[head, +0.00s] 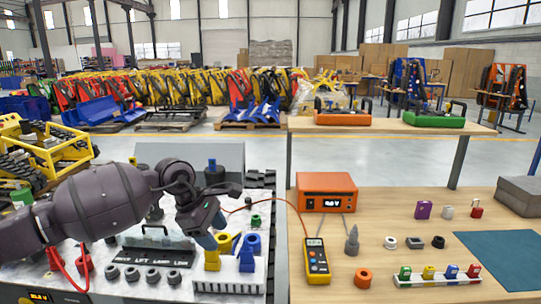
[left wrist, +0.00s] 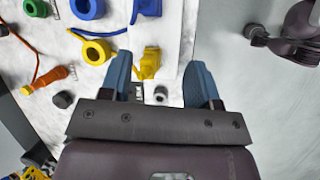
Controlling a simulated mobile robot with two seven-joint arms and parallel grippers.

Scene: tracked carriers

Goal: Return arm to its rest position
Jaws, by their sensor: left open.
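My left arm comes in from the left over the white-topped bench (head: 95,258). My left gripper (head: 210,232) points down and to the right, just above and left of a yellow part (head: 213,262) and a blue part (head: 248,262) by a white slotted rack (head: 230,285). In the left wrist view its two blue fingers (left wrist: 160,82) stand wide apart with nothing held between them. A yellow block (left wrist: 148,63) and a small grey fitting (left wrist: 161,94) lie beyond the gap. My right gripper does not show.
A black labelled panel (head: 155,254) and several dark rings lie below my forearm. On the wooden bench (head: 400,212) to the right are an orange power unit (head: 326,192), a yellow multimeter (head: 317,262), padlocks and a dark teal mat (head: 505,255). A grey box (head: 228,157) stands behind my wrist.

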